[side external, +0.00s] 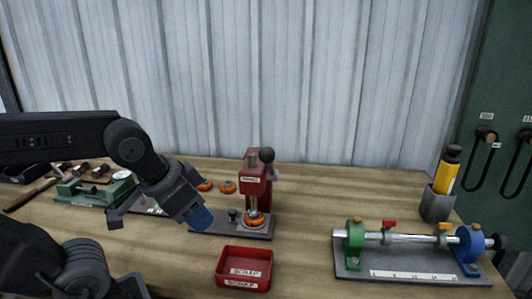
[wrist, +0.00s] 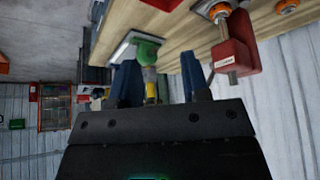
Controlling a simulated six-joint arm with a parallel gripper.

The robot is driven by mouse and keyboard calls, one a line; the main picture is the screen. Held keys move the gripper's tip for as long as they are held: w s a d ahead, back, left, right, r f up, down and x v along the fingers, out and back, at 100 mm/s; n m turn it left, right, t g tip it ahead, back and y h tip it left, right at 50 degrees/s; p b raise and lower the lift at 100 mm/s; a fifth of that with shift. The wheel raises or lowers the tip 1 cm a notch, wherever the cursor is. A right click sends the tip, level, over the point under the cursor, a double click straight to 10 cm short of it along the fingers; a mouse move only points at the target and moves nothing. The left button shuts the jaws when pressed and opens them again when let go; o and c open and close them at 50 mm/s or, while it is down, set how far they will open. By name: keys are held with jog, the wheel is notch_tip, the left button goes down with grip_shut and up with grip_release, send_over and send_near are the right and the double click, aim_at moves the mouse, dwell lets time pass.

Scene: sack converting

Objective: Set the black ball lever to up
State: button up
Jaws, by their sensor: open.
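A red press (side external: 256,180) stands on a dark base plate on the bench. A black ball (side external: 267,154) sits at the top right of its head, on a short arm. A small dark ball-topped knob (side external: 233,214) stands on the base plate left of the press. My gripper (side external: 203,219) has blue fingertips and hangs left of the press, apart from it and from both balls. In the wrist view my gripper (wrist: 160,82) is open with nothing between its fingers. The red press (wrist: 235,48) is at the upper right there; I cannot make out the black ball.
A red scrap tray (side external: 244,269) lies in front of the press. A shaft fixture (side external: 410,276) with green and blue ends is at right, beside a grey holder (side external: 437,205) with a yellow-and-black tool. Orange rings (side external: 228,187) lie behind my gripper. Bench between press and fixture is clear.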

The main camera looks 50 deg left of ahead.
jog(key=shift+o, duration=0.2)
jog(key=shift+o, duration=0.8)
jog(key=shift+f, duration=0.1)
jog(key=shift+o, duration=1)
jog(key=f+m+y, duration=0.1)
jog(key=m, duration=0.1)
jog(key=s+a+f+m+g, duration=0.1)
jog(key=m, duration=0.1)
jog(key=f+m+y, duration=0.1)
jog(key=m, duration=0.1)
jog(key=shift+s+a+g+y, duration=0.2)
jog(key=shift+g+y, duration=0.1)
jog(key=m+t+y, duration=0.6)
jog(key=m+t, duration=0.6)
jog(key=m, duration=1.3)
send_near(263, 157)
jog(key=x, duration=1.2)
jog(key=shift+f, duration=0.1)
grip_shut()
